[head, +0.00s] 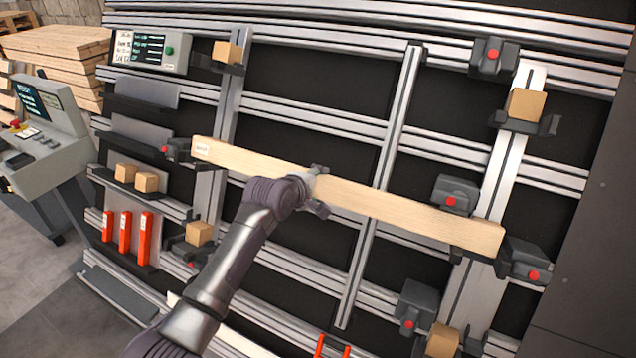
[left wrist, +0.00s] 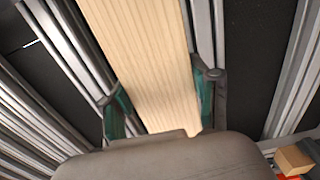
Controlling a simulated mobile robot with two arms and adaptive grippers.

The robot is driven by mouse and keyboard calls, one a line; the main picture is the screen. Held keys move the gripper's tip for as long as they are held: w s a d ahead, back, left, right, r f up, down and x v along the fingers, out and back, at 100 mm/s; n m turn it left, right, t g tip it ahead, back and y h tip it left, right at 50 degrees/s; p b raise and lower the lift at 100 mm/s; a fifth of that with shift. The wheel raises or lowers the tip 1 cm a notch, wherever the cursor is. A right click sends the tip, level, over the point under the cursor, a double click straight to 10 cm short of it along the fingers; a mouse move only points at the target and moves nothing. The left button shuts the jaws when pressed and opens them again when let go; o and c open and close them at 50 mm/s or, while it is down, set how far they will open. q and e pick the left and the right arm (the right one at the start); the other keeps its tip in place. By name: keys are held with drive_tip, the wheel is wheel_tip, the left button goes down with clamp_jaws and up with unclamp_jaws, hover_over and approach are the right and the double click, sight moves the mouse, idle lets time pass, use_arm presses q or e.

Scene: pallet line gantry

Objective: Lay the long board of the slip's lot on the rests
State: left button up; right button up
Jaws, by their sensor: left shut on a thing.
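A long pale wooden board (head: 390,206) spans the gantry, sloping down to the right, with a small white label at its left end. My left gripper (head: 316,190) is shut on the board near its middle. In the left wrist view the board (left wrist: 145,60) lies between the two green-lined fingers (left wrist: 162,105). The board's left end is by a dark block with a red button (head: 176,150), its right end by another (head: 523,261). I cannot tell whether it touches any rests. A white slip (head: 123,46) is beside the screen panel. My right gripper is not in view.
Small wooden blocks sit on dark holders, one top left (head: 227,52), one top right (head: 525,104). Orange upright pieces (head: 125,232) stand at lower left. A console (head: 45,135) and stacked lumber (head: 60,55) are at far left. Metal rails cross the black backing.

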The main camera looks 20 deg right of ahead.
use_arm(q)
drive_tip(key=o, duration=1.6)
drive_tip(key=shift+o, duration=0.2)
drive_tip(key=shift+f, duration=0.15)
drive_tip(key=v, duration=1.2)
